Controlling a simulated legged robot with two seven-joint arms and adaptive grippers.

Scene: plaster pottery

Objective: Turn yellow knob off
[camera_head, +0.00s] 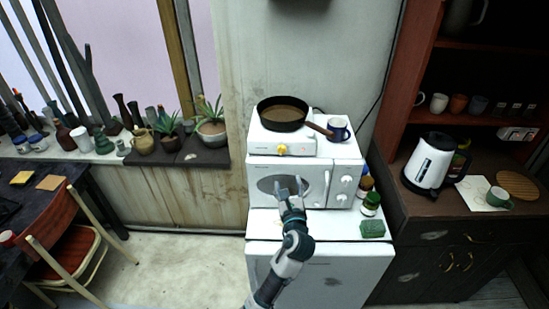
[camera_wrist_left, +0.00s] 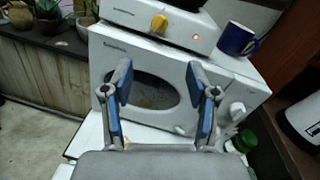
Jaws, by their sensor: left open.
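The yellow knob (camera_head: 282,149) is on the front of a white hot plate (camera_head: 305,146) that sits on top of a white microwave. In the left wrist view the knob (camera_wrist_left: 159,23) stands above and beyond my fingertips, with a lit red light (camera_wrist_left: 197,38) to its right. A dark pan (camera_head: 283,112) rests on the hot plate. My left gripper (camera_head: 289,185) is open and empty in front of the microwave door, below the knob and apart from it; in the left wrist view its two blue-padded fingers (camera_wrist_left: 160,85) are spread wide. My right gripper is not in view.
The microwave (camera_head: 255,172) stands on a white cabinet (camera_head: 300,228). A blue mug (camera_head: 339,128) is close to the pan's handle. Bottles (camera_head: 371,204) and a green sponge (camera_head: 372,229) are at the right. The space left of the microwave is free.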

